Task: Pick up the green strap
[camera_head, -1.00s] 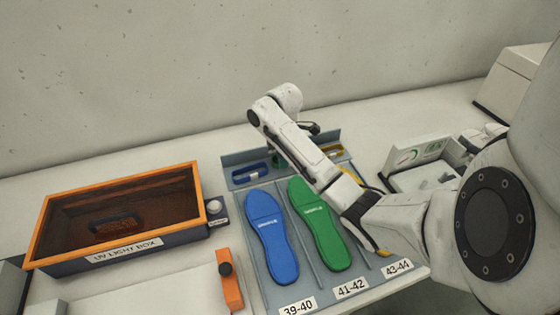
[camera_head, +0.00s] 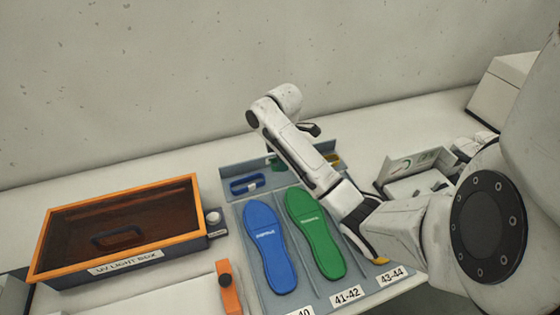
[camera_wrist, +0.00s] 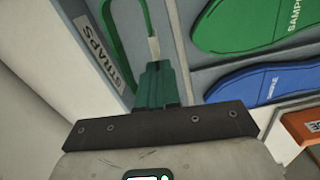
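The green strap (camera_wrist: 119,45) is a thin loop with a pale clip (camera_wrist: 154,48); it shows in the wrist view beside the STRAPS label. My gripper (camera_wrist: 158,70) has its dark green fingers close together, with the pale clip between their tips. It looks shut on the strap. In the head view the gripper is mostly hidden behind my arm, and only a bit of green shows at the rack. I cannot tell whether the strap is clear of the rack.
Blue (camera_head: 268,248) and green (camera_head: 315,235) insoles lie in front on the tray. An orange-rimmed UV light box (camera_head: 45,245) stands left. A white device (camera_head: 415,162) is right.

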